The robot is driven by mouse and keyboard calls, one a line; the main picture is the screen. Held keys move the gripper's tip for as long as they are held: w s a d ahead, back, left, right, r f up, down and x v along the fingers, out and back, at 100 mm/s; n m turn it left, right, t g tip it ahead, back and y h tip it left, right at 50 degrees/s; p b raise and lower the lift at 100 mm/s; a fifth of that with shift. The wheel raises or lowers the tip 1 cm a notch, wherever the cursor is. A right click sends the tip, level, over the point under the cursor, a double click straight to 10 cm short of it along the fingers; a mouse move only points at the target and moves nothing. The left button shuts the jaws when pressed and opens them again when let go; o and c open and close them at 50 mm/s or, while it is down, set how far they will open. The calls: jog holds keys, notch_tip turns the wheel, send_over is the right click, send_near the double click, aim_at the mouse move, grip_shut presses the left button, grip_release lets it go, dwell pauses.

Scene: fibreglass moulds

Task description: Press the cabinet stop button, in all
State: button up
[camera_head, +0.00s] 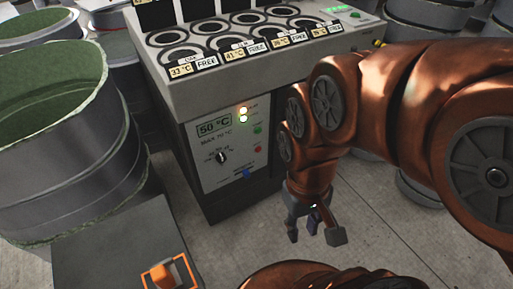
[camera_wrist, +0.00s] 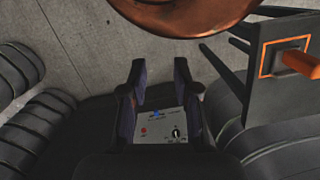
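The grey cabinet (camera_head: 163,100) stands at the centre of the head view, with a light control panel (camera_head: 222,178) on its front. The panel has a display reading 50 °C, a black knob (camera_head: 221,157), lit green lamps, a green button (camera_head: 257,129), a small red button (camera_head: 257,145) and a blue part (camera_head: 247,173) at its lower edge. The red button (camera_wrist: 144,131) also shows in the wrist view, between my fingers. My gripper (camera_head: 314,237) is open and empty, in front and to the right of the panel, apart from it. Button labels are too small to read.
Large grey moulds with green insides (camera_head: 60,135) stand at the left. A dark stand (camera_head: 110,245) with an orange-framed handle (camera_head: 165,274) is at the lower left. The cabinet top holds several round wells with FREE labels. Concrete floor (camera_head: 370,225) is clear around my gripper.

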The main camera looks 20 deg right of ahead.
grip_shut()
dwell(1.2)
